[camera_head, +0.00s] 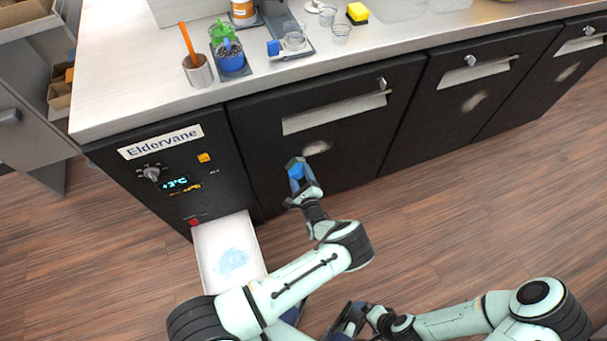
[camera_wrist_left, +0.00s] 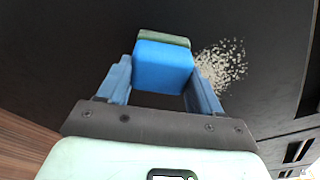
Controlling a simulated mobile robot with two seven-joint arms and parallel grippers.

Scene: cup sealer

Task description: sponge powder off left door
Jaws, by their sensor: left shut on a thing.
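My left gripper (camera_head: 298,184) is shut on a blue sponge with a green layer (camera_head: 295,165), in front of the left door (camera_head: 262,155). The same sponge (camera_wrist_left: 163,65) fills the space between the blue fingers in the left wrist view, its green side toward the dark door. A pale powder patch (camera_head: 316,148) is on the left door, just up and right of the sponge. In the left wrist view the powder (camera_wrist_left: 221,65) lies right beside the sponge, partly behind the right finger. My right gripper (camera_head: 348,318) is low in the head view; its fingers are unclear.
Powder patches also show on the middle door (camera_head: 474,101) and right door (camera_head: 568,71). A white tray (camera_head: 210,262) with bluish residue sits below the control panel (camera_head: 172,170). Open floor lies right.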

